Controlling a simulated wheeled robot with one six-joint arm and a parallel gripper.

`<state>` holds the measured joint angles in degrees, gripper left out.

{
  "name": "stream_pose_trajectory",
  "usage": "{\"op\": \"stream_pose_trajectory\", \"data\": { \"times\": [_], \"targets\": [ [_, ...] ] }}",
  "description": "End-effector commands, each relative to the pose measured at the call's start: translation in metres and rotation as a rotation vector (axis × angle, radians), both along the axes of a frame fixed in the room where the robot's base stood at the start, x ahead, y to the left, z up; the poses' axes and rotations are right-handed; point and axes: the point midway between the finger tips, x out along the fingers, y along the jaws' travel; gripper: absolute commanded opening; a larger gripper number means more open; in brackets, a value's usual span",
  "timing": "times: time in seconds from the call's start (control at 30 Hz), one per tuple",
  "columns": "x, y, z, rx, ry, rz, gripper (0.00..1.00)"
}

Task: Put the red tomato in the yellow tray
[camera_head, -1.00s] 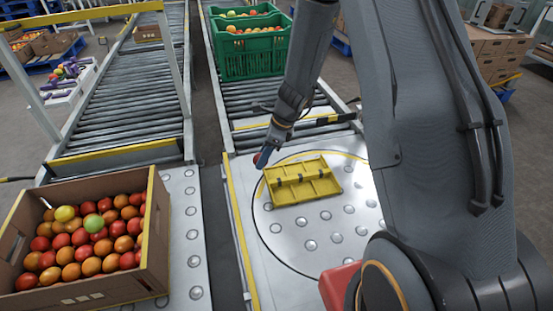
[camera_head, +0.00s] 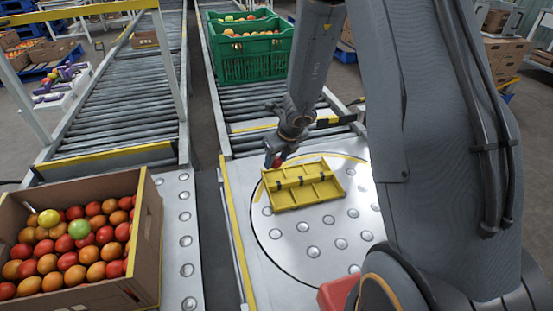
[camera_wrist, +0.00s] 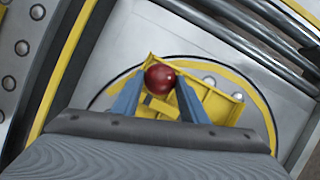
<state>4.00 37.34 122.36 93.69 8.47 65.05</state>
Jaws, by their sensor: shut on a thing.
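The yellow tray (camera_head: 325,190) lies on the round studded metal plate, and its compartments look empty in the head view. My gripper (camera_head: 276,160) is over the tray's far left corner and is shut on the red tomato (camera_wrist: 160,79). In the wrist view the tomato sits between the two blue-grey fingers of my gripper (camera_wrist: 159,92), with the yellow tray (camera_wrist: 222,106) behind and below it. The tomato hides part of the tray there. In the head view only a small red part of the tomato (camera_head: 277,162) shows below the gripper.
A cardboard box (camera_head: 147,245) full of red, orange, yellow and green tomatoes stands at the left. A green crate (camera_head: 245,68) with fruit stands on the rollers behind. Studded metal around the tray is clear. A red block (camera_head: 337,292) is at the front.

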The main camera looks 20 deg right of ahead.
Motion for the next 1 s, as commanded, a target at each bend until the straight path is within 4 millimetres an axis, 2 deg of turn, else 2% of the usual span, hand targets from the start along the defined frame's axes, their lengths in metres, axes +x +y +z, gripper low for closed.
{"op": "stream_pose_trajectory", "data": {
  "times": [0.03,0.2,0.5,1.0],
  "targets": [
    [0.001,0.0,-0.008,0.0,-0.001,0.0,0.28],
    [0.001,0.0,-0.023,0.001,0.0,0.0,0.28],
    [0.001,0.0,-0.043,0.0,-0.001,0.001,0.28],
    [0.0,0.0,-0.045,0.0,-0.001,0.001,0.28]
  ]
}}
